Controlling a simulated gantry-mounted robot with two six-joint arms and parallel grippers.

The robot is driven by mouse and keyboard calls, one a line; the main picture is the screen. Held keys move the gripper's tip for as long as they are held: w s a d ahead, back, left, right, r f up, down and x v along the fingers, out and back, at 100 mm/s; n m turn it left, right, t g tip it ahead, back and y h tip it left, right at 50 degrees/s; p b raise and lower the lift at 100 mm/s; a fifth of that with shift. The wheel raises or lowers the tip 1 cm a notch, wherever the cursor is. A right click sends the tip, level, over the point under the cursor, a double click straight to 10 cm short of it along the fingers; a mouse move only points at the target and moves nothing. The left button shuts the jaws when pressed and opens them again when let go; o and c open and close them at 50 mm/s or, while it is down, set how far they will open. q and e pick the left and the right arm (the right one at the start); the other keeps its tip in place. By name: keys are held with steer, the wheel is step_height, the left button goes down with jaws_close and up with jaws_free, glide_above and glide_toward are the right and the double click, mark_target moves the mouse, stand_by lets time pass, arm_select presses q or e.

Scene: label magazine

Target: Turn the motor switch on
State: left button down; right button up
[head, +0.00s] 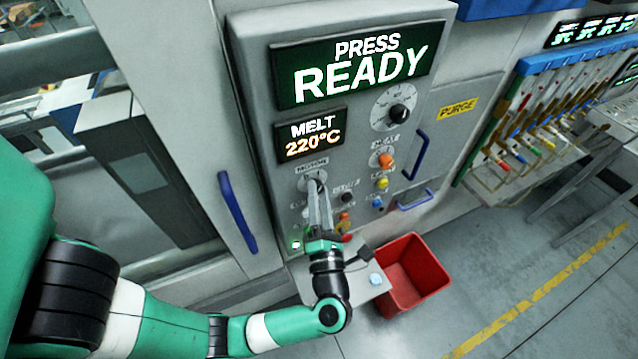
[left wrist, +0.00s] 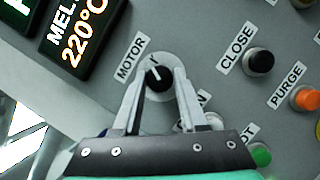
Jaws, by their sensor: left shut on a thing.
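The motor switch (left wrist: 158,76) is a black rotary knob with a white pointer line on a pale round plate, under the MOTOR label. In the left wrist view its pointer aims toward the upper left. My left gripper (left wrist: 158,82) has its two grey fingers on either side of the knob, shut on it. In the head view the left gripper (head: 318,190) reaches up to the panel (head: 262,110), and its fingers mostly hide the switch. My right gripper is in neither view.
Close by are a black CLOSE button (left wrist: 258,62), an orange PURGE button (left wrist: 304,98) and a green button (left wrist: 260,155). Displays read PRESS READY (head: 355,65) and MELT 220°C (head: 312,138). A blue door handle (head: 237,212) is at left; a red bin (head: 412,275) stands below right.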

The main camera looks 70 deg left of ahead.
arm_select(q)
steer(key=shift+r+m+t+h+p, duration=0.1)
steer(key=shift+m+t+h+p, duration=0.25)
steer(key=shift+m+p, duration=0.7)
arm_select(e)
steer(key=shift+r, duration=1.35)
arm_select(q)
steer(key=shift+c, duration=2.2)
jaws_free()
steer(key=shift+d, duration=0.1)
steer(key=b+v, duration=0.3)
steer(key=v, duration=0.8)
steer(key=shift+d, duration=0.25)
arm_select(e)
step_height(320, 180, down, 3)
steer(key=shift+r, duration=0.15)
